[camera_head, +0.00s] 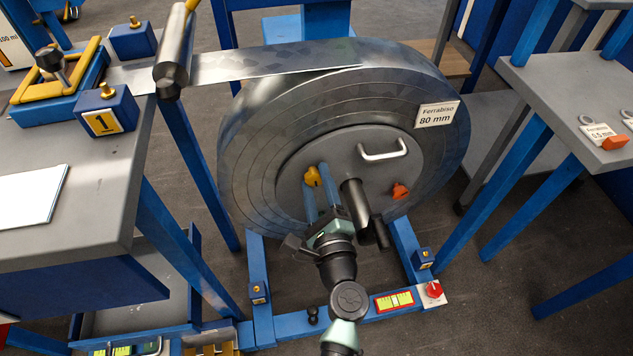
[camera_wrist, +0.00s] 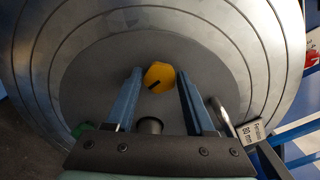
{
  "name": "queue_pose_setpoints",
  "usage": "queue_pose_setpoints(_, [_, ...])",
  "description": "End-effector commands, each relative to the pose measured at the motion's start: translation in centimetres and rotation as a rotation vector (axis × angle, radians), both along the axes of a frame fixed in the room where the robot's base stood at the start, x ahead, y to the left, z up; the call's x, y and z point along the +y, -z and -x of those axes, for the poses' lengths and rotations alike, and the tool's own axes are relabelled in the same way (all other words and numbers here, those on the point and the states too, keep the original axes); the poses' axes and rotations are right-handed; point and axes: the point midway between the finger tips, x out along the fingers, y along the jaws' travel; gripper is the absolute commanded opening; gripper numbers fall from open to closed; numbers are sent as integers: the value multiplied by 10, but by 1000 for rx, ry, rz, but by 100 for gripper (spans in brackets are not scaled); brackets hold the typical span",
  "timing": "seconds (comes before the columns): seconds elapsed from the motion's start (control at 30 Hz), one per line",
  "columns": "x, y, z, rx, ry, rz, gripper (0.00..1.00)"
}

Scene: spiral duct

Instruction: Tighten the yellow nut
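The yellow nut (camera_head: 312,176) sits on the grey round plate of the big metal coil disc, left of centre. In the wrist view the yellow nut (camera_wrist: 160,76) shows a dark slot and appears between the tips of my two blue fingers. My gripper (camera_head: 317,179) is open in front of the plate, and it also shows in the wrist view (camera_wrist: 160,74). The fingers are spread with a gap on each side of the nut. I cannot tell whether the tips have reached the nut's depth.
A dark shaft (camera_head: 355,200) sticks out right of my gripper. A white handle (camera_head: 383,149) and an orange nut (camera_head: 400,191) are on the plate. A label (camera_head: 437,114) reads 80 mm. A grey-topped table (camera_head: 90,190) stands left, another (camera_head: 580,95) right.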

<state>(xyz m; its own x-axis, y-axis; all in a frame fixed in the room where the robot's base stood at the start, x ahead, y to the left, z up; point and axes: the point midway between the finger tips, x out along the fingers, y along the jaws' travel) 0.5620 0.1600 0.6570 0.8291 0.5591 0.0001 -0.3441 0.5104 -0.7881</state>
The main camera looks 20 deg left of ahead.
Motion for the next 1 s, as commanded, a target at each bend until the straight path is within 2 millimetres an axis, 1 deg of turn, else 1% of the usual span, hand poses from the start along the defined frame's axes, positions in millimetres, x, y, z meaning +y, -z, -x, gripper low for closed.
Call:
queue_pose_setpoints(0.03, [0,0,0,0,0,0,66])
queue_pose_setpoints(0.1, [0,0,0,-1,0,1,76])
queue_pose_setpoints(0.37, [0,0,0,-1,0,1,76])
queue_pose_setpoints(0.5, [-5,0,7,1,1,0,76])
queue_pose_setpoints(0.57, [-9,0,13,3,1,-1,76])
queue_pose_setpoints(0.67, [-20,0,29,3,2,1,76])
queue_pose_setpoints(0.9, [-50,0,73,4,4,0,76])
queue_pose_setpoints(1.0, [-60,0,88,2,3,1,76])
